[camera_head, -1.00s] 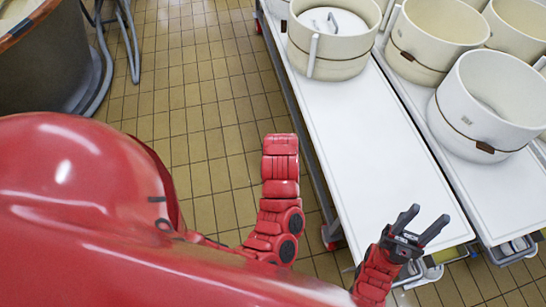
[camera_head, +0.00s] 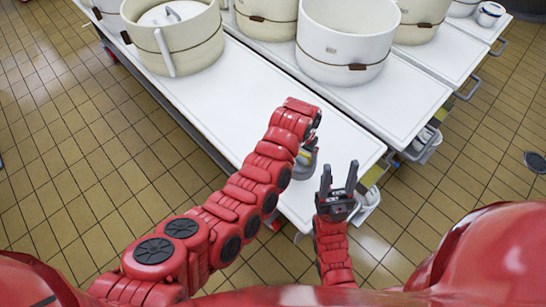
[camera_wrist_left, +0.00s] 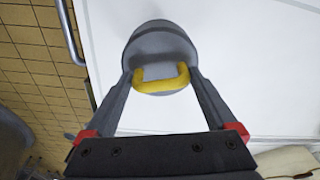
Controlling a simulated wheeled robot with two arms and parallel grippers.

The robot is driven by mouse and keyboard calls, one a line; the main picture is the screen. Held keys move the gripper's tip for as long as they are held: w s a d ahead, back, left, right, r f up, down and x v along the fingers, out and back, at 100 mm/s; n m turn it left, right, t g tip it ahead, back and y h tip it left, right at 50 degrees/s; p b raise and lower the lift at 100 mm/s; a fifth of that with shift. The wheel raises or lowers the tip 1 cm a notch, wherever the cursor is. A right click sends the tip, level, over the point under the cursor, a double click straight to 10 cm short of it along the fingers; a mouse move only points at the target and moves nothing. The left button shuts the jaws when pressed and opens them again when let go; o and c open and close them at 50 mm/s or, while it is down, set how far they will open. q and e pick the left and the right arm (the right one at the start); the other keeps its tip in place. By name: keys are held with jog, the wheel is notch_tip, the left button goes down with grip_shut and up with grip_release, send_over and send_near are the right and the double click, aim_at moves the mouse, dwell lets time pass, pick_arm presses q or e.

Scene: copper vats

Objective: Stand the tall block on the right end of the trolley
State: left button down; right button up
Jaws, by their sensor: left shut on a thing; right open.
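The trolley (camera_head: 345,150) is a long white-topped cart, its right end towards me. My left gripper (camera_wrist_left: 160,80) is shut on a grey rounded thing with a yellow handle-like bar (camera_wrist_left: 160,48); the fingers sit on either side of the bar. In the head view the grey thing (camera_head: 304,163) is over the near right end of the trolley, partly hidden by my left wrist. I cannot tell whether it touches the top. No separate tall block shows, and I cannot tell whether the held thing is it. My right gripper (camera_head: 339,170) is open and empty, in front of the trolley's near edge.
A cream vat with a lid (camera_head: 172,40) and a white vat (camera_head: 345,40) stand further back. A second white-topped cart (camera_head: 405,95) adjoins behind. A small bin (camera_head: 368,205) shows beyond my right gripper. Tiled floor (camera_head: 75,150) is clear at left.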

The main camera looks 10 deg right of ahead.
aim_at(307, 161)
pick_arm(q)
jog(key=shift+s+d+f+b, duration=0.1)
jog(key=shift+s+d+b, duration=0.05)
jog(key=shift+d, duration=0.4)
jog(key=shift+s+d+f+b, duration=0.1)
jog(key=shift+d+b, duration=0.05)
jog(key=shift+d, duration=0.4)
jog(key=shift+f+b, duration=1.3)
jog(key=shift+f, duration=0.8)
jog(key=shift+f+b, duration=0.4)
jog(key=shift+f, duration=0.25)
grip_release()
jog(key=shift+s+a, duration=0.1)
jog(key=shift+r, duration=0.1)
